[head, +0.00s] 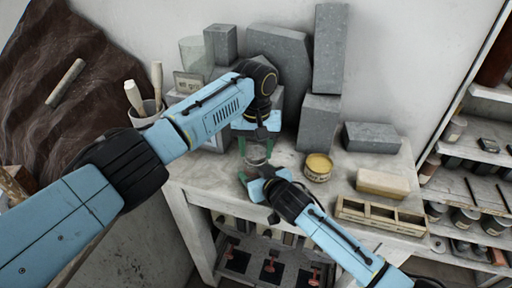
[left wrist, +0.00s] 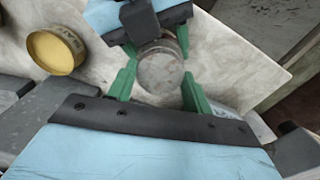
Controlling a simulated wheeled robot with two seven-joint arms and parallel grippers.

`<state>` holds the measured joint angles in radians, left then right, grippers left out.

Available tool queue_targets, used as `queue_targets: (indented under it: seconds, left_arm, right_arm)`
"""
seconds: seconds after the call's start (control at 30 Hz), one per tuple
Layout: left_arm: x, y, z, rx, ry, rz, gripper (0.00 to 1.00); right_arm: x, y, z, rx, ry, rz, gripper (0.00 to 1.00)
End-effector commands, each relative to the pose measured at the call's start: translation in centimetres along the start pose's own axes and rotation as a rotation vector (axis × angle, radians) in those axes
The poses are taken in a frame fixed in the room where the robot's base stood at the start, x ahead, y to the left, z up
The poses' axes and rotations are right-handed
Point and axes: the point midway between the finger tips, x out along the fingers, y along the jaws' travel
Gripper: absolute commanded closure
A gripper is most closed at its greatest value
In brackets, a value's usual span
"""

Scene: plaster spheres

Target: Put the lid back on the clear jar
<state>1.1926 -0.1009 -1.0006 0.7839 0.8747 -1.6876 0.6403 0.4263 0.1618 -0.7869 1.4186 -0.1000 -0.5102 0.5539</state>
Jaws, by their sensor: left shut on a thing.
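My left gripper (head: 257,146) points down over the table, its green fingers shut on a round, greyish disc that looks like the lid (left wrist: 160,70). In the left wrist view the fingers of the left gripper (left wrist: 160,88) stand on either side of it. The clear jar (head: 257,155) shows as a small glassy shape just below and between these fingers; most of it is hidden. I cannot tell whether lid and jar touch. My right gripper (head: 262,176) comes in from the front right, close to the jar. Whether its fingers grip the jar is unclear.
A yellow-topped tin (head: 318,167) stands right of the jar. A pale block (head: 382,183) and a wooden compartment box (head: 380,214) lie farther right. Grey stone blocks (head: 318,122) crowd the back. A tool pot (head: 146,112) stands at the left.

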Motion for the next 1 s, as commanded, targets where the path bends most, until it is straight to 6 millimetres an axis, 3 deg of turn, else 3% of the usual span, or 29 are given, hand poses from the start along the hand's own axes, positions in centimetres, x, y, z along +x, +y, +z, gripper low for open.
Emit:
queue_targets:
  seconds: [0.13, 0.4, 0.43, 0.57, 0.87, 1.0]
  left_arm:
    - [0.0, 0.0, 0.0, 0.105, -0.001, 0.000, 0.77]
    - [0.0, 0.0, 0.0, 0.116, -0.001, 0.000, 0.77]
    - [0.0, 0.0, 0.0, 0.116, -0.001, 0.000, 0.47]
    - [0.0, 0.0, 0.0, 0.115, -0.001, 0.000, 0.30]
    - [-0.1, 0.0, 0.0, 0.114, 0.000, 0.000, 0.28]
    - [-1.7, 0.0, -0.1, 0.115, 0.003, 0.001, 0.28]
  right_arm:
    - [0.0, 0.0, 0.0, 0.000, 0.000, 0.000, 1.00]
    - [0.0, 0.0, 0.0, 0.000, 0.000, 0.000, 1.00]
    - [0.0, 0.0, 0.0, 0.000, 0.000, 0.000, 1.00]
    - [0.0, 0.0, 0.0, 0.000, 0.000, 0.000, 1.00]
    - [0.0, 0.0, 0.0, 0.000, 0.000, 0.000, 1.00]
    - [0.0, 0.0, 0.0, 0.000, 0.000, 0.000, 1.00]
